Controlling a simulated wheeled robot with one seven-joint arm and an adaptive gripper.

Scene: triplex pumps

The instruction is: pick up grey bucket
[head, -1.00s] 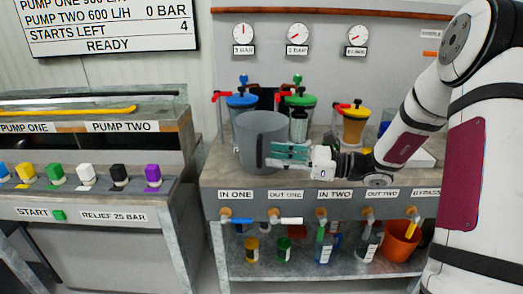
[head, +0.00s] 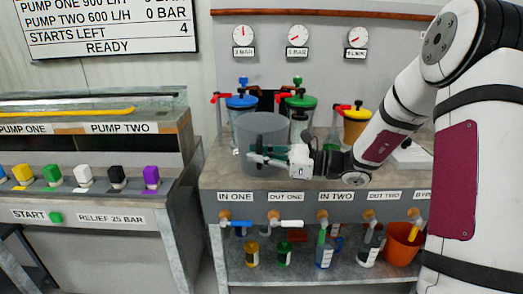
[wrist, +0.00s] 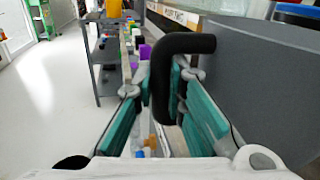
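The grey bucket (head: 263,128) stands upright at the front of the pump bench, its black handle facing my arm. My gripper (head: 257,154) reaches in from the right at the handle. In the wrist view, the bucket's grey wall (wrist: 258,85) fills the right side. Its black handle (wrist: 161,85) runs between the teal fingertips of my gripper (wrist: 160,88). The tips close in on both sides of the handle and appear to touch it. The bucket's base looks to be at bench height; I see no clear gap under it.
Blue (head: 241,102), green (head: 300,101) and yellow (head: 357,114) lidded pumps with red levers stand behind the bucket. Valves (head: 291,223) line the bench front. Bottles and an orange bucket (head: 402,246) sit on the lower shelf. A control desk (head: 80,214) stands left.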

